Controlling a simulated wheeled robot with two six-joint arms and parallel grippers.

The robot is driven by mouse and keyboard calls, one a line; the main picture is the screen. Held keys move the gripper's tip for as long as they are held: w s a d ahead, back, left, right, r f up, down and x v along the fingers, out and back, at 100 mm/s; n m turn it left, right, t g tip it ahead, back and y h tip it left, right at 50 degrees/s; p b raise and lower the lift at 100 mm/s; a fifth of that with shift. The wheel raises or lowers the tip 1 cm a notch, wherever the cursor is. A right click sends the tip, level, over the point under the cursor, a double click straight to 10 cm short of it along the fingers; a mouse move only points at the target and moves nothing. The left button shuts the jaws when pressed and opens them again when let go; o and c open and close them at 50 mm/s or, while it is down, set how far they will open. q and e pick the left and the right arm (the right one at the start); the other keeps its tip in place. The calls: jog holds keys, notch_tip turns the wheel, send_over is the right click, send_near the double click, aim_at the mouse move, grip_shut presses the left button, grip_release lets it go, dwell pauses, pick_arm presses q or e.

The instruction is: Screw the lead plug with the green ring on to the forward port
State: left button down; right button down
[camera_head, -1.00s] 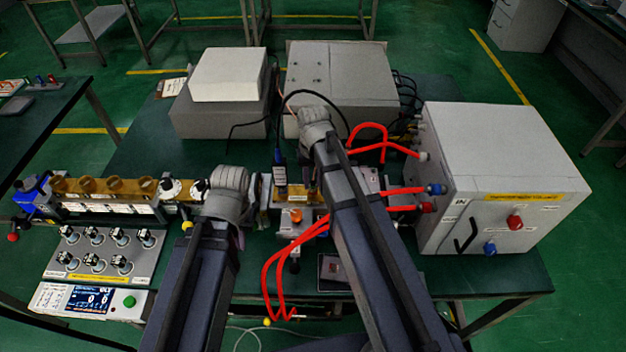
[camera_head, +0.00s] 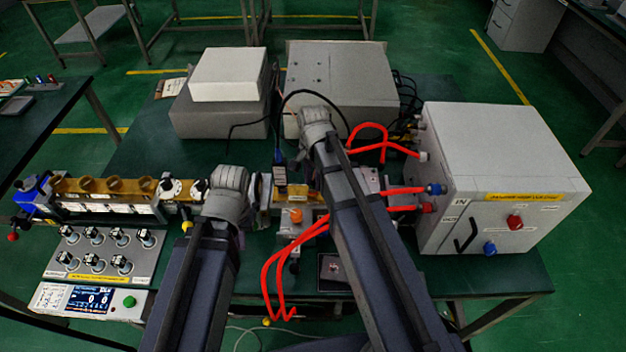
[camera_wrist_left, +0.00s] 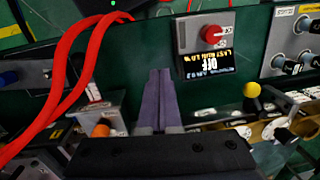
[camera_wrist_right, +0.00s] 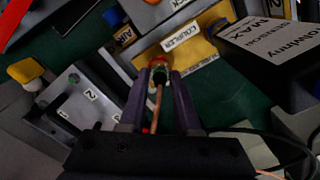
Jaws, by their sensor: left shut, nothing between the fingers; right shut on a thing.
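In the right wrist view my right gripper (camera_wrist_right: 159,75) is shut on the lead plug with the green ring (camera_wrist_right: 160,76). A copper-coloured lead (camera_wrist_right: 157,112) runs back from the plug between the fingers. The plug's front end is at a red-ringed port (camera_wrist_right: 158,60) beside a "COUPLER" label; I cannot tell whether the two are engaged or whether this is the forward port. In the head view my right arm hides its fingertips. My left gripper (camera_wrist_left: 160,72) is shut and empty, with its fingertips over the green table in front of a small display box.
The display box (camera_wrist_left: 206,45) has a red knob. Red hoses (camera_head: 272,265) loop beside my left gripper and run to a grey cabinet (camera_head: 490,140) on the right. A black box (camera_wrist_right: 270,50) and a grey block (camera_wrist_right: 75,105) flank my right gripper.

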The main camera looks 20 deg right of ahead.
jog(key=shift+m, duration=1.1)
jog(key=c, duration=0.6)
grip_release()
jog(key=shift+r, duration=0.15)
notch_tip(320, 180, up, 8)
jog(key=p, duration=0.8)
jog(key=shift+f, duration=0.2)
